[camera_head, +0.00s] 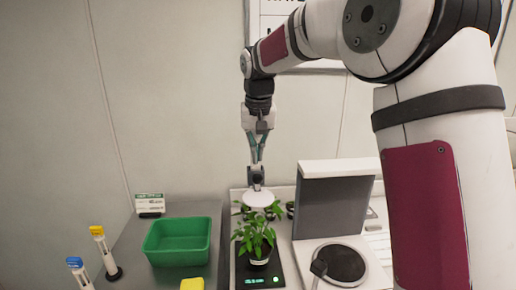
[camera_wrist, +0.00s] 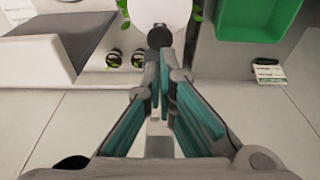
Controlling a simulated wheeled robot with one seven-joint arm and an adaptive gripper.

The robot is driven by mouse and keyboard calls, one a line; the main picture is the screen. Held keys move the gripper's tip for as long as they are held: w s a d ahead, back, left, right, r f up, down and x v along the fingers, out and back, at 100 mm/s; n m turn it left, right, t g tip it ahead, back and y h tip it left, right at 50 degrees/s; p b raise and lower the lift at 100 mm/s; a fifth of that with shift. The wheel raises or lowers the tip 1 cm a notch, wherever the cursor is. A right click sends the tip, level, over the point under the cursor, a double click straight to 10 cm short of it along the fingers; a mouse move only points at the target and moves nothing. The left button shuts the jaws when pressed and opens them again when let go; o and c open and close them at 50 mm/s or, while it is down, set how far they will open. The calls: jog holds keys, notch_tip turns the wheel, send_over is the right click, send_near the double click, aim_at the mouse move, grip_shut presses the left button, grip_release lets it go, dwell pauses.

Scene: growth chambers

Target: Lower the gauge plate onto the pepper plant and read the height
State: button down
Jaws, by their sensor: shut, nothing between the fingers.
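The pepper plant (camera_head: 256,236) is leafy and green, in a pot on a dark device with a lit green readout (camera_head: 263,281). A white round plate (camera_head: 258,199), which looks like the gauge plate, is above the plant, close to its top leaves. Whether it touches them I cannot tell. My gripper (camera_head: 256,180) points down right above the plate, with its fingers shut. In the wrist view the plate (camera_wrist: 160,12) lies beyond the fingertips (camera_wrist: 162,62), with a dark round knob (camera_wrist: 159,37) at its near edge and a few leaves beside it. The readout's digits are too small to read.
A green bin (camera_head: 178,241) stands left of the plant, with a small sign (camera_head: 150,204) behind it. A yellow block (camera_head: 192,284) and two capped tubes are at the front left. A grey-and-white instrument (camera_head: 337,195) with a round dark plate stands on the right. Small pots stand behind the plant.

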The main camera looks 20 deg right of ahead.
aim_at(258, 174)
jog(key=shift+r, duration=1.55)
jog(key=s+r+n+t, duration=0.1)
jog(key=s+r, duration=0.1)
jog(key=s, duration=1.1)
jog(key=s+r+n+t, duration=0.1)
jog(key=s+r+t, duration=0.1)
jog(key=s, duration=1.2)
jog(key=s+f, duration=0.5)
jog(key=s, duration=0.3)
jog(key=shift+f, duration=0.2)
